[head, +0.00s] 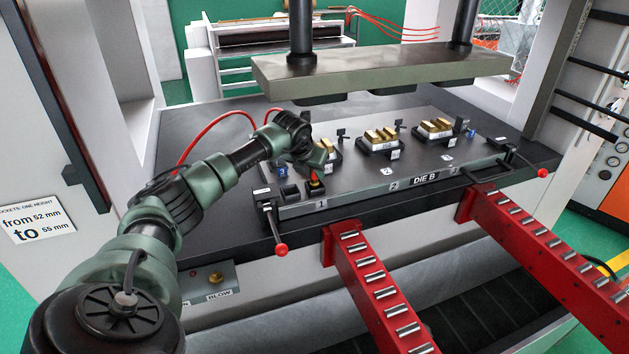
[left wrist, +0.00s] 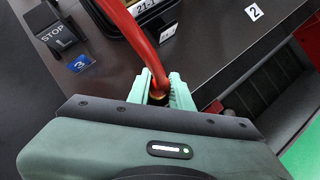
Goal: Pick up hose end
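My left gripper (head: 315,176) is low over the near left corner of the die plate, beside a blue tag marked 3. In the left wrist view its two pale green fingers (left wrist: 160,88) stand on either side of the brass hose end (left wrist: 157,97), with almost no gap showing; they look shut on it. The red hose (left wrist: 137,42) runs from the top of that view down between the fingers. In the head view the red hose (head: 205,128) arcs up from behind my left arm and passes behind my wrist. My right gripper is out of view.
The die plate (head: 350,197) carries several black blocks with brass-coloured tops (head: 380,137). A heavy press slab (head: 380,72) hangs above it. A red-knobbed clamp lever (head: 275,225) stands near my gripper. Two red roller rails (head: 365,275) project from the bed's front.

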